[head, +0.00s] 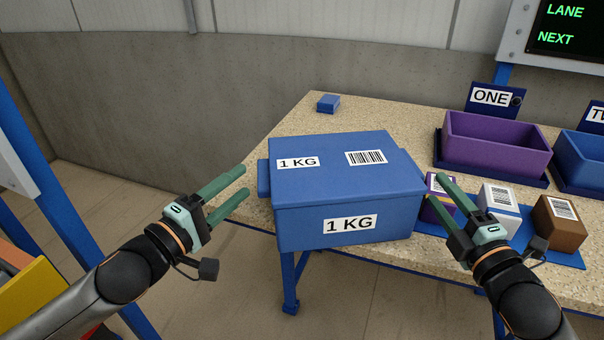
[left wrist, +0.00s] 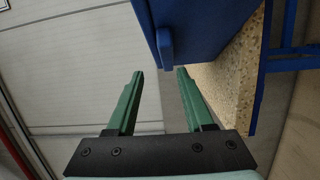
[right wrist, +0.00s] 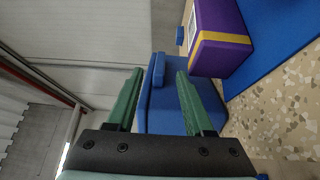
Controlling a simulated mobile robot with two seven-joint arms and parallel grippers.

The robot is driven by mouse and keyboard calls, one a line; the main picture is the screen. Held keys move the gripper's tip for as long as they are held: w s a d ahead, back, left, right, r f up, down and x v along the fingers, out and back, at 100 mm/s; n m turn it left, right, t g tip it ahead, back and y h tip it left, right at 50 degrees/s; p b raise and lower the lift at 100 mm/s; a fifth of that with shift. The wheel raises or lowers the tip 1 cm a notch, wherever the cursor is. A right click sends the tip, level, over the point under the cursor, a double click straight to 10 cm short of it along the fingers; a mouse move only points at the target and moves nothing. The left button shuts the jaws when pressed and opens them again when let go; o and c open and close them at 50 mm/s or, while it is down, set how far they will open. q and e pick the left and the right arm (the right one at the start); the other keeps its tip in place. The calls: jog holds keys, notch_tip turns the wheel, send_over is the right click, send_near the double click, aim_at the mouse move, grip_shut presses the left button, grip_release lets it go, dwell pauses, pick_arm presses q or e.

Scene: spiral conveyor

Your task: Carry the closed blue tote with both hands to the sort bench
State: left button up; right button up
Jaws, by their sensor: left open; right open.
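The closed blue tote (head: 345,195) with "1 KG" labels and a barcode rests on the speckled bench (head: 300,118), its front part reaching over the bench's edge. A handle (head: 263,178) sticks out on its left side. My left gripper (head: 242,182) is open and empty, just left of the tote, apart from that handle. The left wrist view shows the tote's side and handle (left wrist: 166,50) beyond the fingertips. My right gripper (head: 453,180) is open beside the tote's right side. In the right wrist view the tote (right wrist: 165,108) shows behind and between the fingers.
A purple box (head: 437,205), a white box (head: 498,205) and a brown box (head: 558,220) stand on a blue mat (head: 570,256) close to my right gripper. Behind are a purple bin (head: 497,152) and a blue bin (head: 585,160). A small blue block (head: 328,103) lies at the back.

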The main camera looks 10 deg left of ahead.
pick_arm(q)
jog(key=shift+a+f, duration=0.2)
jog(key=shift+a, duration=0.1)
pick_arm(e)
jog(key=shift+v, duration=1.5)
jog(key=shift+d, duration=0.15)
